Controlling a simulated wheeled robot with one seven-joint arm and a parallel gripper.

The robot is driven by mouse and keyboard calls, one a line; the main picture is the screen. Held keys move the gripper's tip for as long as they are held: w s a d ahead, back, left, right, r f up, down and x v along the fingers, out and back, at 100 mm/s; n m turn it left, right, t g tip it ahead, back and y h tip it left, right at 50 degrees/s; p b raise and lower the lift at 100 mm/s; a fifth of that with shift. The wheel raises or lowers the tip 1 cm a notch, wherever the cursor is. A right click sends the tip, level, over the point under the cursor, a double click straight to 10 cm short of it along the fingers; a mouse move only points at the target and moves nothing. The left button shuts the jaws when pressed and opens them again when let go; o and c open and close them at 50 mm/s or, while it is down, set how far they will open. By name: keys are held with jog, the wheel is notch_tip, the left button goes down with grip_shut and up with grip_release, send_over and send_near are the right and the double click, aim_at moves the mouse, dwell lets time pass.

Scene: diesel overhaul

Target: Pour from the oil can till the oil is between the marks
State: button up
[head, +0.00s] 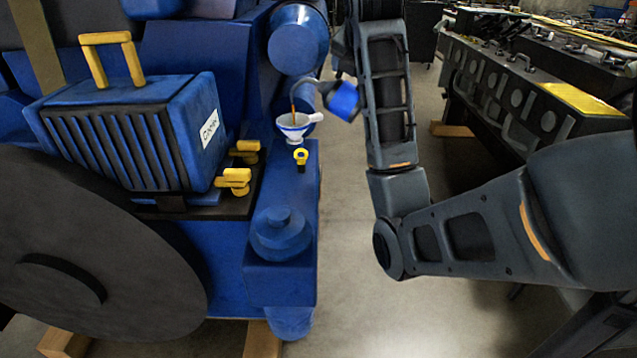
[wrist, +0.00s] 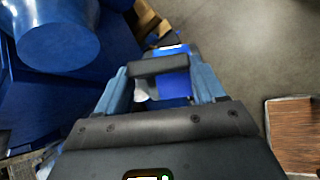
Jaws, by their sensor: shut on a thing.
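The blue oil can (head: 343,101) is tilted beside the engine, its spout pointing left over the funnel. It also shows between the fingers in the wrist view (wrist: 174,84). My gripper (wrist: 160,68) is shut on the oil can; in the head view it is mostly hidden behind my arm. A thin brown stream of oil (head: 293,112) falls into the white funnel (head: 293,130), which stands on the blue engine (head: 282,190). A yellow-topped dipstick (head: 301,157) sits just in front of the funnel. I cannot make out the marks or the oil level.
A ribbed blue box with a yellow handle (head: 130,135) and yellow valves (head: 235,180) are left of the funnel. A large dark wheel (head: 90,250) is at the front left. Another dark engine (head: 530,95) stands right. The floor (head: 350,270) between is clear.

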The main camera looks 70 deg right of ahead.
aim_at(356, 88)
jog(key=shift+w+r, duration=0.1)
jog(key=shift+r, duration=0.05)
jog(key=shift+w, duration=0.1)
dwell(0.3)
jog(key=shift+r, duration=0.1)
dwell(0.8)
jog(key=shift+w+r+g, duration=0.15)
jog(key=shift+w+g, duration=0.05)
jog(key=shift+g, duration=0.1)
dwell(0.9)
jog(key=shift+t, duration=0.9)
jog(key=f+b, duration=0.1)
jog(key=s+f+b, duration=0.2)
jog(key=shift+f, duration=0.4)
jog(key=shift+s+f+m+t, duration=0.2)
jog(key=shift+s+m+t, duration=0.1)
jog(key=shift+m, duration=0.1)
jog(key=shift+r, duration=0.1)
jog(key=shift+r, duration=0.1)
